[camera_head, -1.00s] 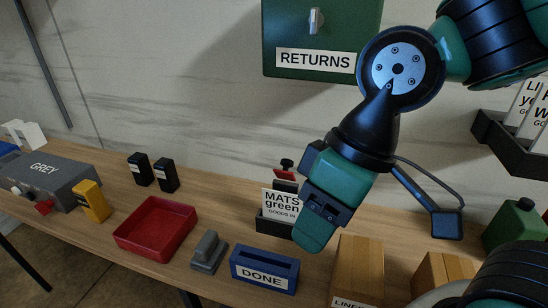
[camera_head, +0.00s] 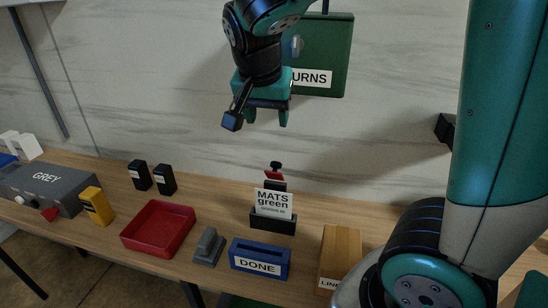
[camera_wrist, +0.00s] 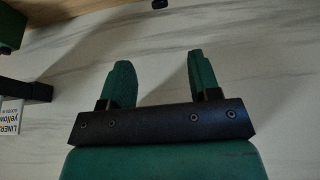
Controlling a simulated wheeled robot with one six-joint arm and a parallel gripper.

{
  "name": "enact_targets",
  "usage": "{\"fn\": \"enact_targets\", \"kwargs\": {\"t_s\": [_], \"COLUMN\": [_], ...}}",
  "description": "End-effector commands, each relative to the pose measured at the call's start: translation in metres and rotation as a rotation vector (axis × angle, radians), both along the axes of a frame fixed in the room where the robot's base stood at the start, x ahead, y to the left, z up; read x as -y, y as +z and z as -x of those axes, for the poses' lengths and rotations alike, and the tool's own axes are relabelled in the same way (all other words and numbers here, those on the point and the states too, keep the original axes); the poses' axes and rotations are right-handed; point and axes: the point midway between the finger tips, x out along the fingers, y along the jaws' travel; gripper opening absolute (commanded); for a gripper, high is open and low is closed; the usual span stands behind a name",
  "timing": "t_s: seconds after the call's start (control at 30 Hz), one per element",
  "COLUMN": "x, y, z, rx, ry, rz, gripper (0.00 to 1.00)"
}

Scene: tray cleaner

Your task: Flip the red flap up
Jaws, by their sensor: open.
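A small red piece (camera_head: 274,176) with a black knob above it stands on the table behind the white "MATS green" card (camera_head: 273,200). Another small red part (camera_head: 49,214) sits on the front of the grey box (camera_head: 40,185) labelled GREY at the left. I cannot tell for sure which one is the red flap. My gripper (camera_head: 267,116) is open and empty, pointing down in the air above the card and in front of the wall. In the wrist view its two green fingers (camera_wrist: 160,75) are apart with only wall between them.
A green RETURNS box (camera_head: 325,60) hangs on the wall close behind my gripper. On the table are a red tray (camera_head: 158,250), a grey stamp-like block (camera_head: 209,247), a blue DONE box (camera_head: 260,273), a yellow block (camera_head: 96,206) and two black blocks (camera_head: 152,178).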

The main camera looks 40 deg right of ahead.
Motion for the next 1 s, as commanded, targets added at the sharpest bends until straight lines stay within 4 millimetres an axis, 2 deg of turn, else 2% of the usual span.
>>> {"fn": "enact_targets", "kwargs": {"t_s": [0.17, 0.7, 0.83, 1.0], "x": [0.009, 0.044, 0.048, 0.051], "y": [-0.022, -0.131, -0.146, -0.157], "z": [-0.005, -0.032, -0.037, -0.040], "rx": [-0.003, -0.006, -0.002, 0.000], "ry": [-0.014, -0.008, -0.007, -0.006], "rz": [0.004, 0.002, 0.002, 0.001], "gripper": [0.57, 0.57, 0.57, 0.57]}}
